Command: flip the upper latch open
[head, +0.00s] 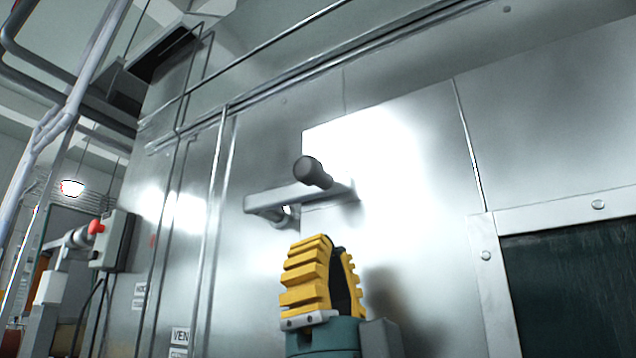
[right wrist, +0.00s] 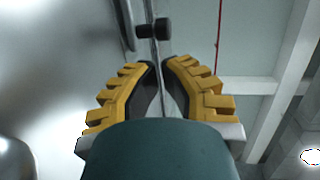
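The upper latch (head: 290,197) is a grey metal bar with a dark round-ended knob (head: 313,172), mounted on the shiny metal wall. The bar lies nearly level, rising slightly to the right. My right gripper (head: 328,245), with yellow ribbed fingers, points upward just below the latch and looks apart from it. In the right wrist view, the gripper (right wrist: 162,66) shows a narrow gap between its fingers with nothing held. The dark knob (right wrist: 154,29) shows beyond the fingertips there. My left gripper is not in view.
Thin vertical pipes (head: 212,215) run along the wall left of the latch. A framed dark window (head: 570,285) is at the lower right. A grey control box (head: 114,240) with a red button (head: 96,227) stands at left. The wall around the latch is mostly bare.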

